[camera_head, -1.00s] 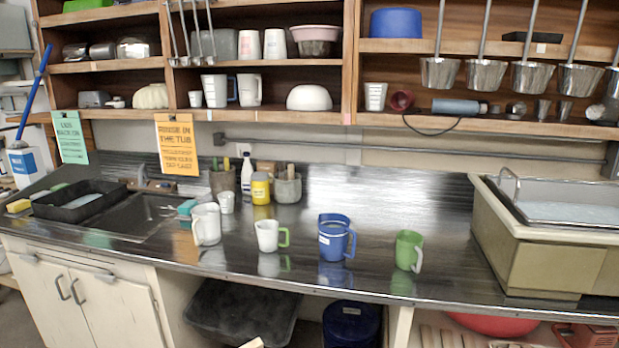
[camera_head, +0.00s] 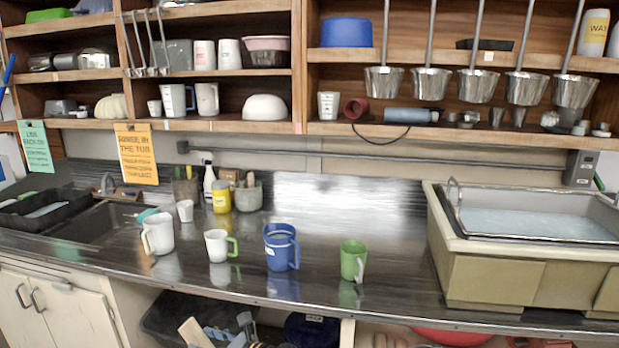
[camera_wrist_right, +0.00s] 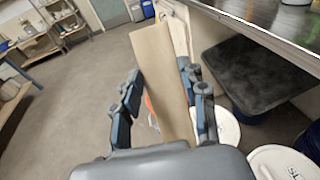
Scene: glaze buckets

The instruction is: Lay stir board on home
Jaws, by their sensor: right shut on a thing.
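My right gripper (camera_wrist_right: 163,92) is shut on the stir board (camera_wrist_right: 158,60), a long flat tan board, in the right wrist view. The board lies between the fingers and points away from the wrist, over the floor beside the counter. In the head view a pale flat piece (camera_head: 195,334) shows at the bottom edge, below the counter; I cannot tell whether it is the same board. My left gripper is not in view. I cannot tell which place is home.
The counter carries a white pitcher (camera_head: 157,233), a white and green mug (camera_head: 217,246), a blue jug (camera_head: 279,249), a green mug (camera_head: 352,261) and a tub (camera_head: 500,275). Its front middle is clear. Under the counter, the wrist view shows a dark lid (camera_wrist_right: 255,75) and white-lidded buckets (camera_wrist_right: 285,163).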

